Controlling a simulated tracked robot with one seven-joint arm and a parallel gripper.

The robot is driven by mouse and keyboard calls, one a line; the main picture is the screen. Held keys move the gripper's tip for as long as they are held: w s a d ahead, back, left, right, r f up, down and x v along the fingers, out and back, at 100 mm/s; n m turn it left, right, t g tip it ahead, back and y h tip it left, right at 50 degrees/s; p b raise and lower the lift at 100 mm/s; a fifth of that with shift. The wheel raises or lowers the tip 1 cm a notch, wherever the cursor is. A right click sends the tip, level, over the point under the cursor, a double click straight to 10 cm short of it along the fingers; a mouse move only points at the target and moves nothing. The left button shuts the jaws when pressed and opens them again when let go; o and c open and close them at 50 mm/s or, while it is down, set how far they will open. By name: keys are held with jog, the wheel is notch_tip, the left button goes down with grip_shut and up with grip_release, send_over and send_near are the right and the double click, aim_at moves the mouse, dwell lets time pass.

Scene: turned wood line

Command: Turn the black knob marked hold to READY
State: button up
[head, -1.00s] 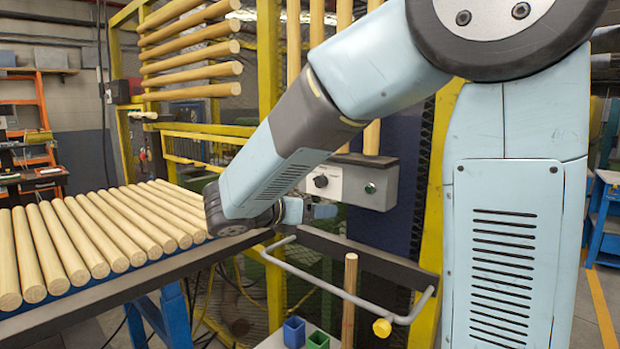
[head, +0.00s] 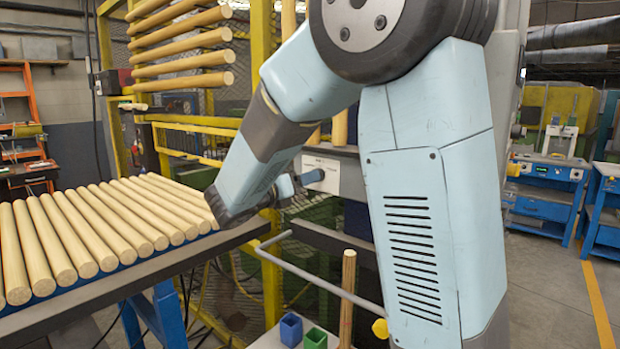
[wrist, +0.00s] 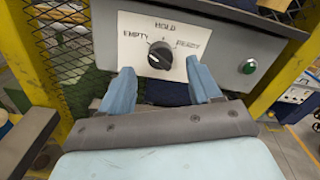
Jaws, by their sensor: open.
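The black knob (wrist: 160,56) sits on a white plate (wrist: 190,30) in the wrist view. The plate reads EMPTY at left, HOLD at top and READY at right. The knob has a raised grip bar with a pale mark; I cannot tell surely which word it points to. My gripper (wrist: 161,84) is open and empty, its two pale blue fingers below the knob, one to each side, apart from it. In the head view my gripper (head: 300,182) is partly visible in front of the plate (head: 322,174), and the knob is hidden.
A green button (wrist: 248,67) is on the same grey panel, right of the plate. Wooden rods (head: 100,228) lie on a rack at left.

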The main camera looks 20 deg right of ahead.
jog(key=shift+x, duration=2.15)
jog(key=shift+c, duration=0.4)
jog(key=c, duration=0.9)
jog(key=shift+a, duration=0.2)
jog(key=shift+c, duration=0.3)
jog(key=shift+d, duration=0.1)
jog(key=shift+m, duration=0.4)
jog(key=m, duration=2.3)
jog(key=shift+s+d+f, duration=0.25)
jog(key=shift+s+f, duration=0.1)
